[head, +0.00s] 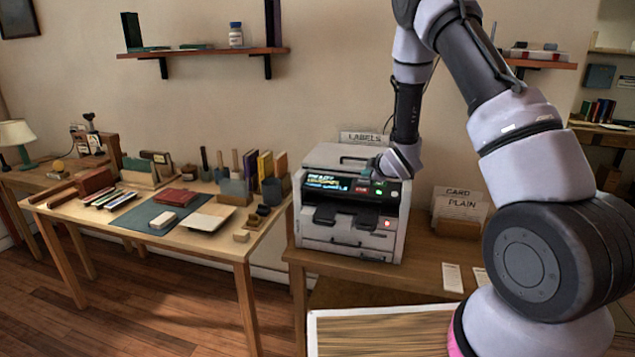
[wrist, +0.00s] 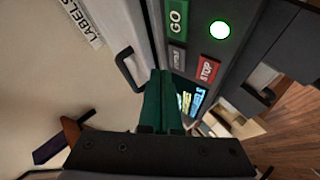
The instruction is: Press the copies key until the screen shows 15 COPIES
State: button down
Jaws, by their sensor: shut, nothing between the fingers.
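The grey printer (head: 350,225) stands on the wooden table. Its screen (head: 335,182) is lit with coloured lines of text too small to read; I cannot make out the copies count. In the wrist view the screen (wrist: 188,102) is partly hidden behind my fingers. The copies key (wrist: 178,58) is a grey label between the green GO key (wrist: 176,18) and the screen, beside the red STOP key (wrist: 207,69). My gripper (wrist: 160,73) is shut and empty, its green fingertips close to the copies key. I cannot tell whether they touch it.
A round green light (wrist: 220,29) glows beside GO. A LABELS sign (head: 362,138) stands behind the printer. A crowded desk (head: 150,235) is at the left, and a wall shelf (head: 205,52) hangs above.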

jog(key=r, duration=0.1)
jog(key=s+r, duration=0.1)
jog(key=r, duration=0.3)
jog(key=shift+s+a, duration=0.3)
dwell(0.4)
jog(key=s+d+r+m+g+h, duration=0.1)
jog(key=s+d+r+m, duration=0.3)
jog(key=r, duration=0.3)
jog(key=s+d+r+m+h, duration=0.1)
jog(key=s+r+m, duration=0.2)
jog(key=s+r, duration=0.25)
jog(key=s+d+r+m+g+h, duration=0.1)
jog(key=s+d+r+m, duration=0.25)
jog(key=r, duration=0.35)
jog(key=s+a+r+m+g+y, duration=0.1)
jog(key=s+r+m, duration=0.2)
jog(key=s, duration=0.9)
jog(key=s+a+r+m+g, duration=0.1)
jog(key=s+m, duration=0.4)
jog(key=s, duration=0.8)
notch_tip(320, 180, up, 3)
jog(key=shift+s+a+f+g+y, duration=0.1)
jog(key=shift+s+a+g+y, duration=0.1)
jog(key=shift+a+g+y, duration=0.3)
